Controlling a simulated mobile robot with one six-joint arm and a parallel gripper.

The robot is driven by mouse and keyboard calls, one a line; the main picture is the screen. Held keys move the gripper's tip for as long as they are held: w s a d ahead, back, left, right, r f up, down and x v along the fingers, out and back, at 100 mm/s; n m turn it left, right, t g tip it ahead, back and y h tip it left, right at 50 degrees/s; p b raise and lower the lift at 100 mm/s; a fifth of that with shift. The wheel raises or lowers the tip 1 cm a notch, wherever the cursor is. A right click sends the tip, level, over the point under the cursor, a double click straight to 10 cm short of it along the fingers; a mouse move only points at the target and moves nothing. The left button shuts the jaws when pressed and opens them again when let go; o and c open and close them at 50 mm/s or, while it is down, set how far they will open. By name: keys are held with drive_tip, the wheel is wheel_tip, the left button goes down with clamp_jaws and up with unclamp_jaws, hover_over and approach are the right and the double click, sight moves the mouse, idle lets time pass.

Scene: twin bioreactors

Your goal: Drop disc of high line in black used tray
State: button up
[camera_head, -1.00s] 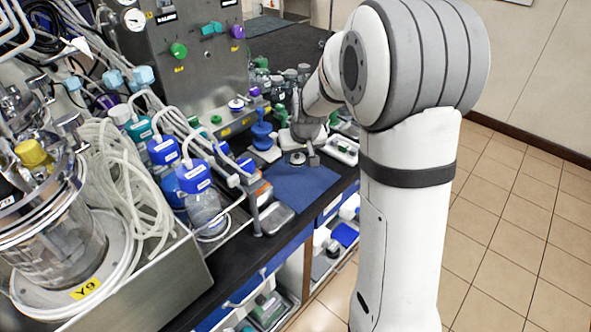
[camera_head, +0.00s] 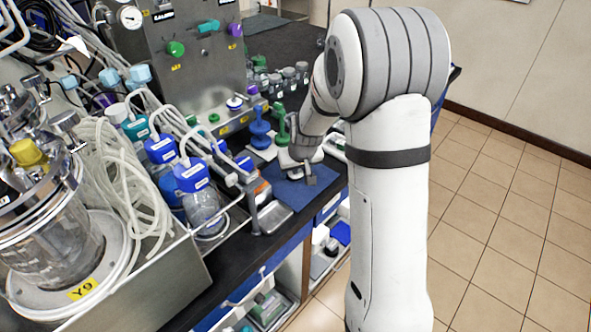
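My gripper (camera_head: 302,173) is low over the blue mat (camera_head: 312,192) on the black bench, at its back edge. A small pale round piece, perhaps the disc, shows at the gripper's fingers; I cannot tell whether it is held or lies on the mat. The fingers are too small and partly hidden to tell if they are open or shut. I cannot make out the black used tray with certainty; a dark tray (camera_head: 320,264) shows on the shelf below the bench.
A blue stand (camera_head: 260,130) and a green one (camera_head: 281,125) stand just behind my gripper. Blue-capped bottles (camera_head: 192,175) and coiled tubing (camera_head: 130,185) crowd the left. The tiled floor (camera_head: 500,230) at right is clear.

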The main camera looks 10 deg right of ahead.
drive_tip(key=shift+o, duration=1.3)
drive_tip(key=shift+r, duration=0.15)
